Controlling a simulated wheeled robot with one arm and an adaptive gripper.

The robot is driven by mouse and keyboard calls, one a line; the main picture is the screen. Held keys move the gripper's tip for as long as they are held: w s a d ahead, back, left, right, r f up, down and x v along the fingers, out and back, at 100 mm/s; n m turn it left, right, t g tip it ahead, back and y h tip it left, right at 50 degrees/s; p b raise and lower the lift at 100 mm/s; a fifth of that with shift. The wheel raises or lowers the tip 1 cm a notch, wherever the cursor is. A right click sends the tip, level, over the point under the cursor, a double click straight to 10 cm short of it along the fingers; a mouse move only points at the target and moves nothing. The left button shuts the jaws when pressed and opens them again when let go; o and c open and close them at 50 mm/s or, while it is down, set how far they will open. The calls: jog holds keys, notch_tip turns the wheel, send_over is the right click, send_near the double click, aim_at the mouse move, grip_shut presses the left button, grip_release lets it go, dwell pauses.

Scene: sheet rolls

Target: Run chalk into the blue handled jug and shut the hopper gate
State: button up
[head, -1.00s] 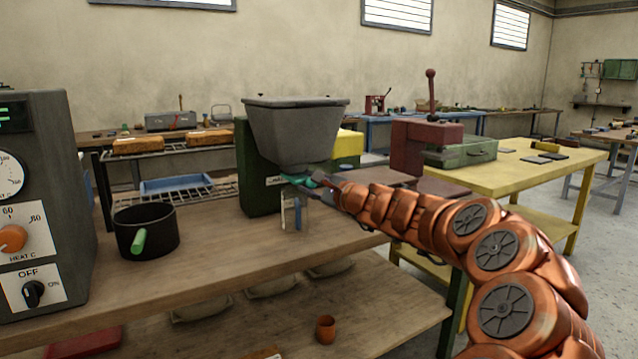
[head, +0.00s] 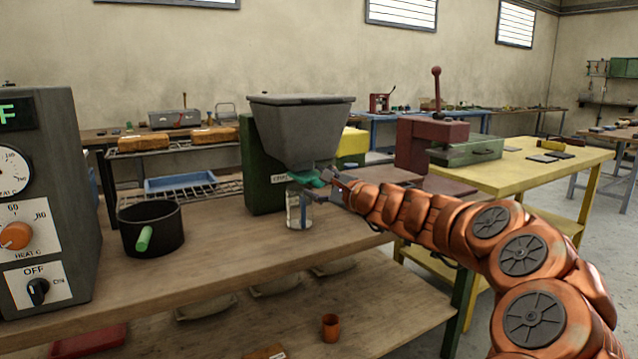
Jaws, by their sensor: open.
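The grey hopper (head: 300,130) is mounted on a green stand (head: 262,165) on the wooden bench. Its teal gate (head: 307,178) shows below the funnel, beside my fingertips; I cannot tell whether it is open or shut. A clear jug (head: 298,212) stands upright on the bench directly beneath the outlet. Its handle is not clearly seen, and it is too small to tell how much chalk it holds. My gripper (head: 336,188) is open, just right of the gate and above the jug's right side. Contact with the gate cannot be made out.
A black pot (head: 151,230) with a green handle stands left on the bench. A grey heater box (head: 40,200) is at the far left. An orange cup (head: 330,327) sits on the lower shelf. A yellow table (head: 500,175) stands right. Bench front between pot and jug is clear.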

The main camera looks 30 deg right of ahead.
jog(key=s+d, duration=0.2)
jog(key=s, duration=0.9)
jog(key=shift+s, duration=0.35)
jog(key=shift+d, duration=0.1)
dwell(1.6)
